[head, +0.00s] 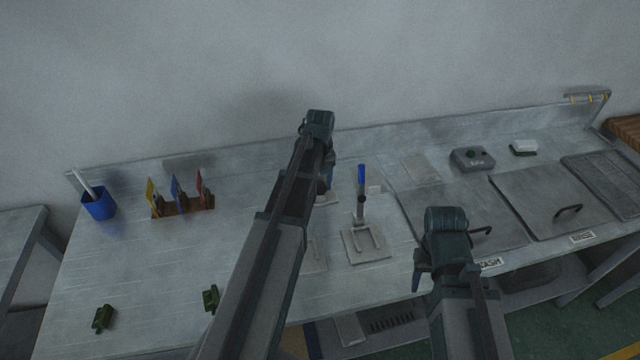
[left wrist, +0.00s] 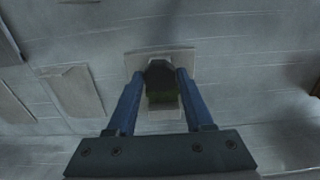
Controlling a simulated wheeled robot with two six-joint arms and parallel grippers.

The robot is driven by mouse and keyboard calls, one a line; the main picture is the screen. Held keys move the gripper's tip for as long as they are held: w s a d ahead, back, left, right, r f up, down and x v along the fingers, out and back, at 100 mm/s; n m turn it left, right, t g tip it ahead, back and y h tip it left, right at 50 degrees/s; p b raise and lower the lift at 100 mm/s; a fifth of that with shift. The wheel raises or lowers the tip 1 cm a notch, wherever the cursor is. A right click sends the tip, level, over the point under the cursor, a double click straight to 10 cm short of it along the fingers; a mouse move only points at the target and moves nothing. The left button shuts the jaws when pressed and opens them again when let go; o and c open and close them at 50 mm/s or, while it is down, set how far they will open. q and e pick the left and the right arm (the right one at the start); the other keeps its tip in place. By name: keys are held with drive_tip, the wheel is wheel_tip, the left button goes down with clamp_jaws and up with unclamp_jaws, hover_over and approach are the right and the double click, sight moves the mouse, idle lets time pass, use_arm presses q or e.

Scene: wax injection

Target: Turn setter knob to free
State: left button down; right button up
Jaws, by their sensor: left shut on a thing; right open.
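My left gripper (head: 325,185) reaches over the middle of the bench; its arm hides much of what is below. In the left wrist view its two blue fingers (left wrist: 160,85) are shut on a dark piece with a green part (left wrist: 161,97), above or on a pale plate (left wrist: 134,60). I cannot tell whether this piece is the setter knob; no label shows on it. My right gripper (head: 418,272) is open at the front edge of the bench, partly hidden by its own wrist, and apart from the stand.
A stand with a blue-topped upright (head: 361,190) is just right of my left gripper. Green pieces (head: 103,318) lie at the left front. A blue cup (head: 99,205), coloured cards (head: 176,190) and a grey box with a dark knob (head: 472,160) stand farther back. The left bench middle is clear.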

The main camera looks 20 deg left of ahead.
sight(320, 187)
use_arm(q)
drive_tip(key=shift+n, duration=2.2)
drive_tip(key=shift+c, duration=1.4)
unclamp_jaws()
drive_tip(key=shift+r, duration=0.15)
wheel_tip(320, 187, up, 14)
drive_tip(key=p, duration=1.3)
drive_tip(key=shift+f+p, duration=0.25)
drive_tip(key=shift+p, duration=0.15)
drive_tip(key=shift+s+f, duration=0.1)
